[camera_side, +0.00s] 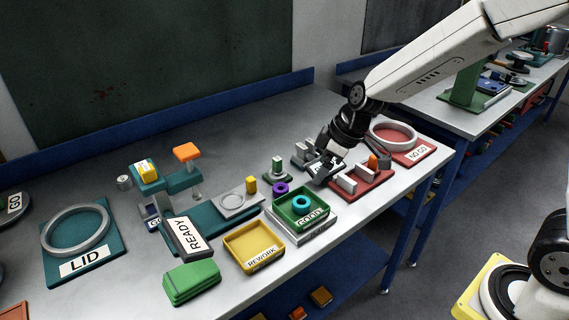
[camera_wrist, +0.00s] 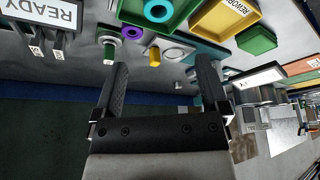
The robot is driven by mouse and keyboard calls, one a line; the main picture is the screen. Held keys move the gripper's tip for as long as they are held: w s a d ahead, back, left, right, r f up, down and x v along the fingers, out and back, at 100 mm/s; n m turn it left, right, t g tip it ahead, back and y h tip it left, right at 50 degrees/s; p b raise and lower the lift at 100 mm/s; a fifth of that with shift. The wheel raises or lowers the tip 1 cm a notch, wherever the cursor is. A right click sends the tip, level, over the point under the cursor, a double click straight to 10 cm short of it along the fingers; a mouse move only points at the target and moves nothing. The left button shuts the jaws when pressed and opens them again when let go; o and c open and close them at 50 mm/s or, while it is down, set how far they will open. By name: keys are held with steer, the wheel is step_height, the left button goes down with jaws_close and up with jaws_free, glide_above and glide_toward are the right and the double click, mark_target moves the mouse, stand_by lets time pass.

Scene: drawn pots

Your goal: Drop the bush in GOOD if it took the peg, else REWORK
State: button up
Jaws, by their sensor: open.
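A teal ring-shaped bush (camera_side: 301,204) lies inside the green GOOD tray (camera_side: 283,213); it also shows in the wrist view (camera_wrist: 158,10). A purple ring (camera_side: 281,188) lies on the table just behind that tray and shows in the wrist view (camera_wrist: 131,33). The yellow REWORK tray (camera_side: 254,243) looks empty. My gripper (camera_side: 322,172) is open and empty, behind and right of the GOOD tray. In the wrist view its fingers (camera_wrist: 162,72) are spread with nothing between.
A red NO GO dish (camera_side: 392,133) and a red fixture (camera_side: 361,183) stand to the right. A READY sign (camera_side: 191,239), a teal fixture (camera_side: 186,178), a stack of green blocks (camera_side: 192,282) and a LID ring plate (camera_side: 75,234) are to the left. A yellow cylinder (camera_wrist: 154,57) stands near the peg.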

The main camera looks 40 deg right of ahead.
steer(key=s+d+f+m+h, duration=0.1)
steer(key=s+d+f+m, duration=0.1)
steer(key=s, duration=0.5)
steer(key=s+d+f+m+g+h, duration=0.1)
steer(key=s+d+f+m, duration=0.1)
steer(key=s+m, duration=0.3)
steer(key=shift+s+d+f+h, duration=0.15)
steer(key=shift+s+d+h, duration=0.25)
steer(key=shift+s, duration=0.45)
steer(key=shift+d, duration=0.1)
